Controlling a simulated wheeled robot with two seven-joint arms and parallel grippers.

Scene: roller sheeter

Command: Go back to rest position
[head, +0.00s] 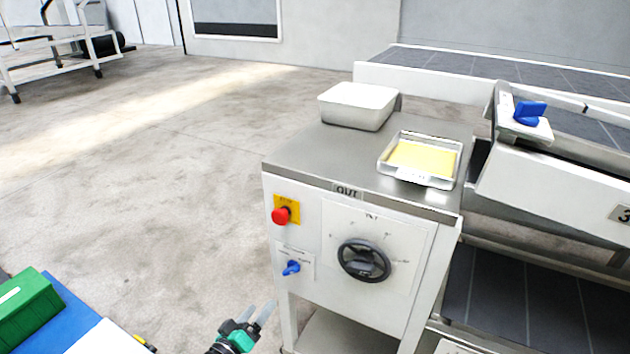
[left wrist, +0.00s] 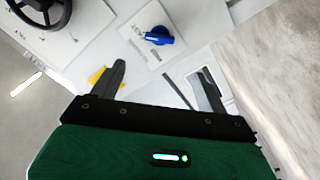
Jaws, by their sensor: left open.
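My left gripper (head: 262,312) is low in the head view, in front of the sheeter's control panel and left of its front leg. It is open and empty. In the left wrist view its two fingers (left wrist: 162,82) stand apart, with the panel and a blue rotary switch (left wrist: 158,36) beyond them. The switch also shows on the panel in the head view (head: 291,267), below a red stop button (head: 281,215) on a yellow plate. A black handwheel (head: 364,261) sits right of the switch. My right gripper does not show in either view.
The steel top (head: 335,155) bears a white lidded-looking container (head: 358,104) and a tray with a yellow sheet (head: 423,158). A conveyor (head: 560,190) with a blue knob (head: 529,113) extends right. A green box (head: 25,308) is at lower left. Open floor (head: 140,190) lies left.

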